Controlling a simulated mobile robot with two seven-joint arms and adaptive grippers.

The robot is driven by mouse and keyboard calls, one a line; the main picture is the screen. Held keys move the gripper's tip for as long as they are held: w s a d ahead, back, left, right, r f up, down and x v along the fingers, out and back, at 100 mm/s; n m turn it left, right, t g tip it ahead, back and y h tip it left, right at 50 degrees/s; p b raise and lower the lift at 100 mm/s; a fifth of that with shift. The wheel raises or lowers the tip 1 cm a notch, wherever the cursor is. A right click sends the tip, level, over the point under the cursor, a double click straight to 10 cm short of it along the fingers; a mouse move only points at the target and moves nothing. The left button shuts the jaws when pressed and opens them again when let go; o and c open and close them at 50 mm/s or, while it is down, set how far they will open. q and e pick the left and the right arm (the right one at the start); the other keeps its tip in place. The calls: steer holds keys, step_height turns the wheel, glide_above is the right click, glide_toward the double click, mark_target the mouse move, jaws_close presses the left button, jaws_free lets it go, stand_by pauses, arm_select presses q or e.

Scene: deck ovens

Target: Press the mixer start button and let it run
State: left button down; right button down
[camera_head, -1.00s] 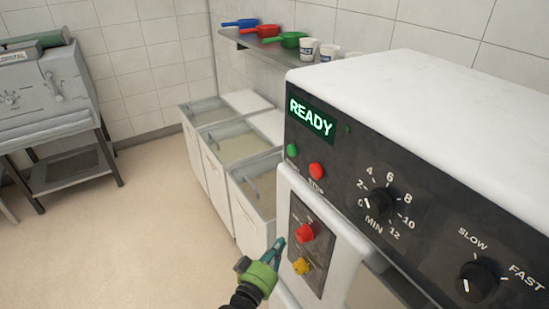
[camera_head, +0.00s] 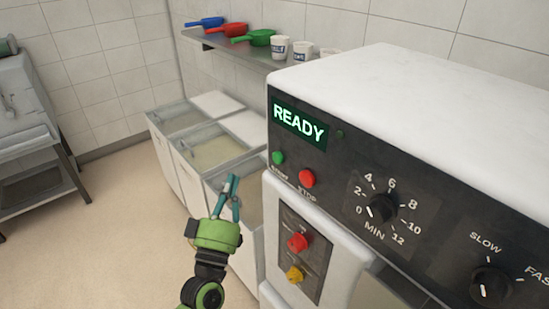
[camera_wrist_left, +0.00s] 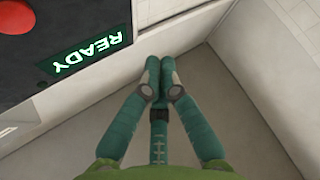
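The mixer's dark control panel (camera_head: 345,160) is at the right, with a lit green READY display (camera_head: 299,122). The green start button (camera_head: 278,158) sits under the display, left of the red stop button (camera_head: 306,178). My left gripper (camera_head: 231,183) has green-teal fingers and is left of the panel, apart from the start button. In the left wrist view its fingertips (camera_wrist_left: 160,66) are together with nothing between them. That view also shows the READY display (camera_wrist_left: 88,48) upside down and a red button (camera_wrist_left: 16,14) at its corner. My right gripper is not in view.
A lower plate has a red knob (camera_head: 297,242) and a yellow one (camera_head: 295,274). The timer dial (camera_head: 383,208) and speed dial (camera_head: 491,287) are to the right. Open-topped bins (camera_head: 216,151) stand behind my gripper. A wall shelf (camera_head: 239,46) holds scoops and cups.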

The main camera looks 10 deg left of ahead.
mark_target(277, 158)
arm_select(q)
steer(key=shift+w, duration=0.1)
steer(key=w+d+b, duration=0.1)
steer(key=w+d, duration=0.4)
steer(key=w, duration=0.1)
steer(key=shift+w+d+b, duration=0.2)
steer(key=shift+w+b, duration=0.15)
steer(key=shift+w, duration=0.05)
steer(key=shift+w, duration=0.1)
stand_by(1.2)
steer(key=shift+w+d, duration=0.25)
steer(key=shift+w+d, duration=0.25)
steer(key=shift+w, duration=0.1)
stand_by(0.7)
steer(key=shift+s+a, duration=0.1)
steer(key=shift+s, duration=0.05)
stand_by(0.3)
steer(key=shift+s+a+p, duration=0.3)
steer(key=shift+s+a, duration=0.15)
steer(key=shift+s, duration=0.1)
